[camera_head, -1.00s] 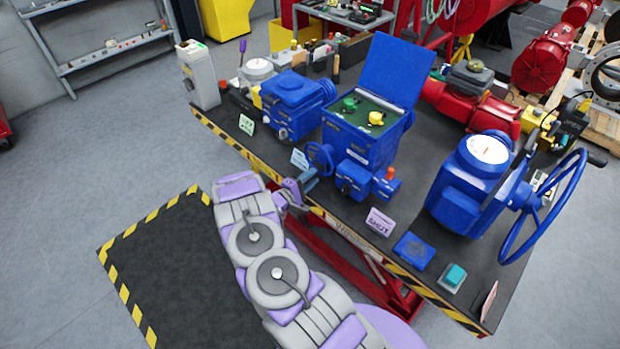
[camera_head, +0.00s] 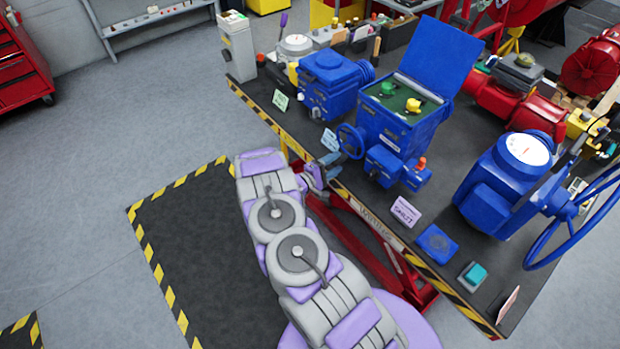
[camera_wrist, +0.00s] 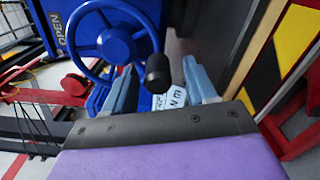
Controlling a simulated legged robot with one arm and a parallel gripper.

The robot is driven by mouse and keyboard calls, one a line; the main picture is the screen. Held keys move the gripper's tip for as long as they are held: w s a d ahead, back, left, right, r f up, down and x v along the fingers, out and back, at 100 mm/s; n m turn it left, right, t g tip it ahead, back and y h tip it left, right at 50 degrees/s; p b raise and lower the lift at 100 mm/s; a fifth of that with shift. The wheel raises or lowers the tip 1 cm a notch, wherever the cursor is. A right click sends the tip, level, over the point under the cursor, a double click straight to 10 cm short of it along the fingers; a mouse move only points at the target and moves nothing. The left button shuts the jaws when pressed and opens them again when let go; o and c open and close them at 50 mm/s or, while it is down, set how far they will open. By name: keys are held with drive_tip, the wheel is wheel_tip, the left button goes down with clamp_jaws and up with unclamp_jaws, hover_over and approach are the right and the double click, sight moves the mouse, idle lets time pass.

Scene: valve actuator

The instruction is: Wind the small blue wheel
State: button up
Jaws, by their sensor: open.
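The small blue wheel (camera_head: 351,141) is on the front of the blue actuator box with the raised lid (camera_head: 390,125). In the wrist view the wheel (camera_wrist: 117,44) shows its hub, spokes and a black handle knob (camera_wrist: 158,72). My gripper (camera_wrist: 160,86) is open, with one pale blue finger on each side of the knob in the picture. I cannot tell whether either finger touches it. In the head view my gripper (camera_head: 326,170) is low in front of the wheel, at the table edge, partly hidden by my arm.
The table edge (camera_head: 375,224) with yellow-black stripes runs close under my gripper. A light card (camera_head: 330,140) stands just left of the wheel, and a SHUT card (camera_head: 405,212) to the right. A larger blue handwheel (camera_head: 575,208) is at the far right.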

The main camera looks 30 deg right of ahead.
drive_tip(key=s+a, duration=0.1)
drive_tip(key=a, duration=1.3)
drive_tip(key=shift+a, duration=0.4)
